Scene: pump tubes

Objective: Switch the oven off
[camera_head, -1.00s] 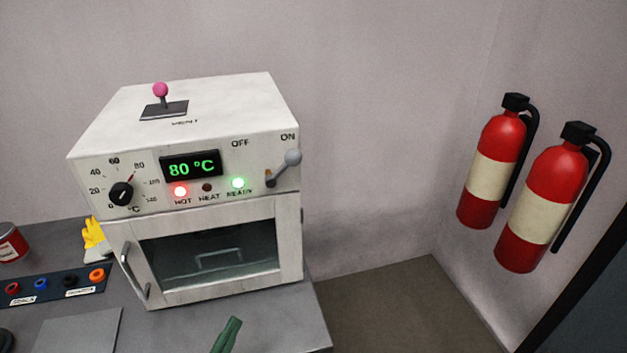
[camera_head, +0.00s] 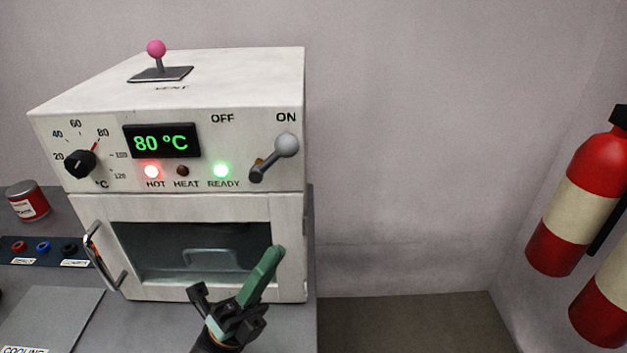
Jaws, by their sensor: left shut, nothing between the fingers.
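The white oven (camera_head: 170,120) stands on the grey bench. Its lever switch (camera_head: 274,157), a grey arm with a round knob, tilts right toward the ON label; OFF is to its left. The display (camera_head: 161,141) reads 80 °C in green. The red HOT light (camera_head: 152,171) and the green READY light (camera_head: 221,170) glow; the HEAT light (camera_head: 183,171) is dark. My left gripper (camera_head: 277,252), with green fingers, is shut and empty in front of the oven door's lower right, below the lever and apart from it. My right gripper is not in view.
The oven door (camera_head: 180,250) is closed, its handle (camera_head: 104,257) at the left. A pink-knobbed vent lever (camera_head: 156,52) stands on top. A red can (camera_head: 27,203) is at left. Red extinguishers (camera_head: 580,195) hang at right. Space right of the oven is clear.

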